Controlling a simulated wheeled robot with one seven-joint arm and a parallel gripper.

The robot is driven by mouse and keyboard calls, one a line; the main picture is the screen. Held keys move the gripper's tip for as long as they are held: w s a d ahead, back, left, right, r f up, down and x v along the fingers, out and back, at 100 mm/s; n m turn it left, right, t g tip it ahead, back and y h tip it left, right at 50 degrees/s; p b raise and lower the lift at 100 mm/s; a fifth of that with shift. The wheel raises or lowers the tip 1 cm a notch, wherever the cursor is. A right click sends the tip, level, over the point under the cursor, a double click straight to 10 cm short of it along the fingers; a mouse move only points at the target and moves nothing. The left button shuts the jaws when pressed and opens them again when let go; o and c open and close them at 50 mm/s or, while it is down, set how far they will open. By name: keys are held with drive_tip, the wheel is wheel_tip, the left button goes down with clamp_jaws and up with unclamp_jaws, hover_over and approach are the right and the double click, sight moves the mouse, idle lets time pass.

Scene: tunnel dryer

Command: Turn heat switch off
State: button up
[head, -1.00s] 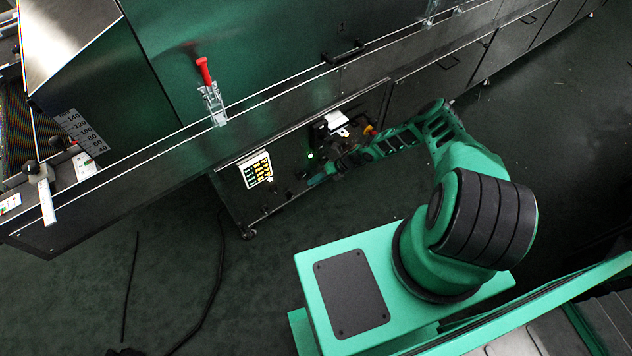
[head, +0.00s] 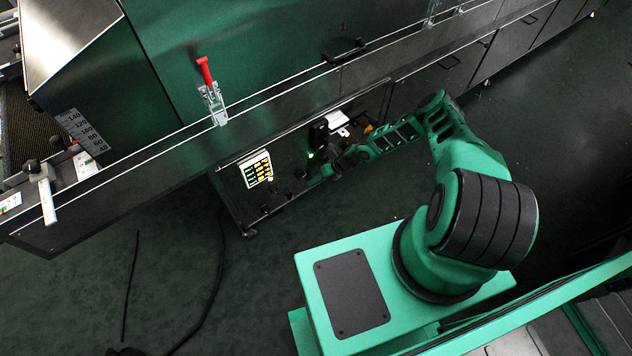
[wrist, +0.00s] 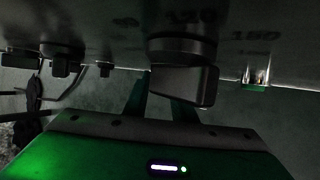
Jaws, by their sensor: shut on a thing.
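The control panel (head: 283,163) is low on the dryer's side, and small dark controls on it are hard to make out in the head view. My gripper (head: 318,178) is at the panel's lower right part, partly hidden by its own wrist. In the wrist view my green fingers (wrist: 162,98) are shut at a black rotary knob (wrist: 184,86) under the printed numbers 120 and 150. The knob hides part of the fingers. Which knob is the heat switch, and its setting, I cannot tell.
A second black knob (wrist: 62,52) is to the left in the wrist view, with a small metal part (wrist: 257,76) to the right. A lit keypad (head: 256,170) and a green lamp (head: 310,155) are on the panel. A red-handled clamp (head: 205,72) is above. Cables (head: 212,285) lie on the floor.

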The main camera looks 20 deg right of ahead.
drive_tip(key=shift+w+d, duration=0.1)
drive_tip(key=shift+d, duration=0.05)
drive_tip(key=o, duration=0.7)
drive_tip(key=shift+r, duration=0.1)
drive_tip(key=v, duration=0.7)
drive_tip(key=shift+d, duration=0.1)
